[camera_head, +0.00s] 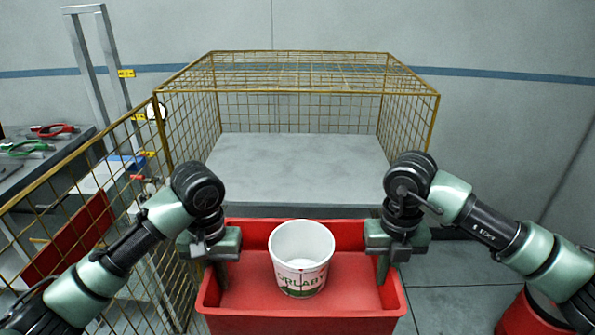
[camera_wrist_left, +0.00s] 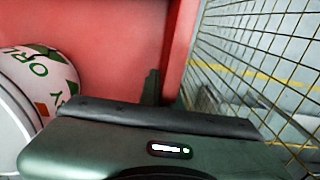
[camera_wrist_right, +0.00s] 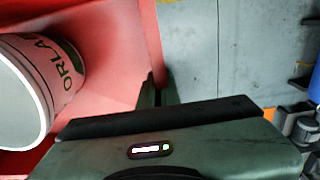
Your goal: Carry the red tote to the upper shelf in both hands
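The red tote (camera_head: 300,324) is at the front middle of the head view, level, with a white printed bucket (camera_head: 301,250) standing in it. My left gripper (camera_head: 217,272) is at the tote's left wall, shut on it; its wrist view shows one finger against the inner face of the red wall (camera_wrist_left: 181,45). My right gripper (camera_head: 385,270) is shut on the right wall, with a finger on each side of it in the right wrist view (camera_wrist_right: 157,92). The grey shelf (camera_head: 300,165) lies behind the tote, inside a wire cage. What is under the tote is hidden.
The yellow wire cage (camera_head: 290,75) encloses the shelf at the sides and top; its front is open. A mesh panel (camera_head: 95,185) runs along the left, close to my left arm. A bench (camera_head: 40,155) with tools stands far left. A red container (camera_head: 530,315) is at lower right.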

